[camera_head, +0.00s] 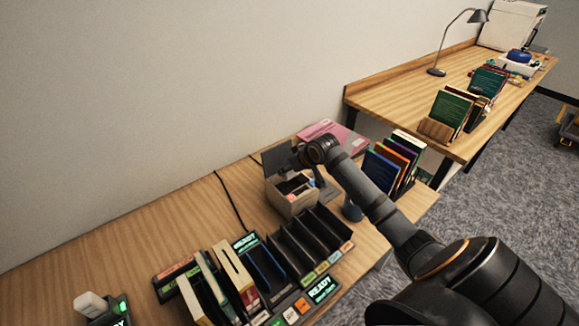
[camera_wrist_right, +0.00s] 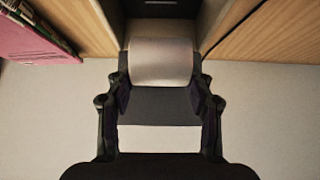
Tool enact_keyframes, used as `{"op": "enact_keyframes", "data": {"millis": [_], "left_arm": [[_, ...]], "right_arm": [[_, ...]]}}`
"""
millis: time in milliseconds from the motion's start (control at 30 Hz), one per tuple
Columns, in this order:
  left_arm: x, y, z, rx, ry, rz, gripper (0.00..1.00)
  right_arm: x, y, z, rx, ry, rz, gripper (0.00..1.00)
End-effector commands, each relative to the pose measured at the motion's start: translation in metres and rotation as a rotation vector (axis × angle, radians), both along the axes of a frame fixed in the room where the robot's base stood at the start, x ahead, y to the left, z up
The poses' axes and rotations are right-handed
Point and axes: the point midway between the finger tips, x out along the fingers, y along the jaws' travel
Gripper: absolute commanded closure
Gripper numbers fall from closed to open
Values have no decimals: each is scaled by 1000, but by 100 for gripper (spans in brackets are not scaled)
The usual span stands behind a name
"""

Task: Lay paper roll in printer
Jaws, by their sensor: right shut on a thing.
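The printer (camera_head: 291,204) is a beige box on the near desk, with its dark lid (camera_head: 277,157) standing open. My right gripper (camera_wrist_right: 160,88) is shut on the white paper roll (camera_wrist_right: 160,62), with one finger at each end. In the right wrist view, the roll is at the dark opening of the printer (camera_wrist_right: 163,14), between its pale side walls. I cannot tell whether the roll touches the printer. In the head view, my right arm reaches over the printer and hides part of it; the roll is not clear there. My left gripper is not in view.
A slotted sorter (camera_head: 285,262) with upright books and READY displays stands in front of the printer. A pink folder (camera_head: 345,139) lies behind, and a rack of books (camera_head: 392,165) stands to the right. A small device (camera_head: 102,308) is at lower left. The desk's left part is clear.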

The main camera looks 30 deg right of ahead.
Motion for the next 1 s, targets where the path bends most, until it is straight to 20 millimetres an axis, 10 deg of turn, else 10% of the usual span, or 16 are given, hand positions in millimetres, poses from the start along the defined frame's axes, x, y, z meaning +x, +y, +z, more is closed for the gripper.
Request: {"op": "enact_keyframes", "data": {"millis": [500, 900, 933, 1000], "left_arm": [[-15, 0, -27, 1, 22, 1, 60], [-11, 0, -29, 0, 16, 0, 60], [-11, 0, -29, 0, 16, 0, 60], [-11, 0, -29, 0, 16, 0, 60]], "right_arm": [[0, 0, -61, 0, 0, 0, 79], [0, 0, -68, 0, -1, 0, 79], [0, 0, -68, 0, -1, 0, 43], [0, 0, -68, 0, -1, 0, 34]]}}
